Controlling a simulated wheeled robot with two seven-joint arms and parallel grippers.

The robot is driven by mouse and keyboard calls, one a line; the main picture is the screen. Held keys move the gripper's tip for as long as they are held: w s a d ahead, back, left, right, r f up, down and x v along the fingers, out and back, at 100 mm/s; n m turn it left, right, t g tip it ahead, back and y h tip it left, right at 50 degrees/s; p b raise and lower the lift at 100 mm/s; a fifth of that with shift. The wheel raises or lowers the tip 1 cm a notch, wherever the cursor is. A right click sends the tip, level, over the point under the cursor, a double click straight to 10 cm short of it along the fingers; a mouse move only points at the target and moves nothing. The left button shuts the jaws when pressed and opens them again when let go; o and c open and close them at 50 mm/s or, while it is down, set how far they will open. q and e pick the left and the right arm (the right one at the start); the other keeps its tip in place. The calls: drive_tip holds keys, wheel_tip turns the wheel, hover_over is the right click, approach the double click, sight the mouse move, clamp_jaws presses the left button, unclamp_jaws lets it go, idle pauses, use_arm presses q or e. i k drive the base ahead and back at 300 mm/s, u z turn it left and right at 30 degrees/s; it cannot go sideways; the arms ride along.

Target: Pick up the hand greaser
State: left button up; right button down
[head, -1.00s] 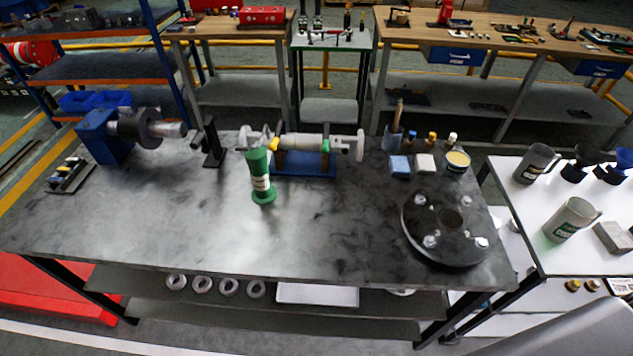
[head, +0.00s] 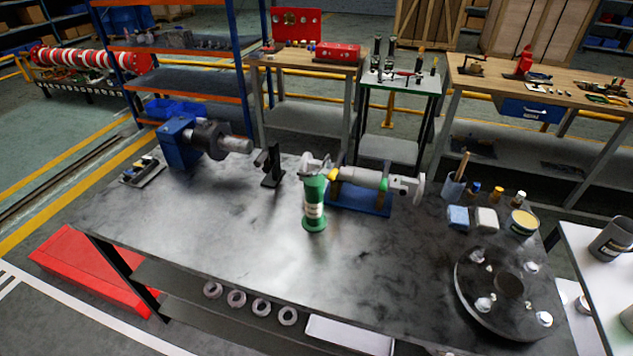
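A green upright cylinder (head: 314,205) with a pale label and wider green base stands on the dark metal-topped table (head: 230,230), near its middle. It may be the hand greaser, but I cannot tell for certain. Its top overlaps the left end of a grey shaft assembly in the picture. Neither of my grippers shows in the head view.
The grey shaft assembly (head: 362,178) rests on a blue stand (head: 362,202) behind the cylinder. A blue motor-like unit (head: 180,145) is at left, and a black flange disc (head: 508,292) at right. The table's front middle is clear. A red box (head: 92,268) lies on the floor.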

sight(314, 220)
drive_tip(key=u, duration=1.6)
drive_tip(key=k, duration=1.25)
drive_tip(key=z, duration=1.95)
drive_tip(key=i, duration=0.5)
drive_tip(key=z, duration=0.1)
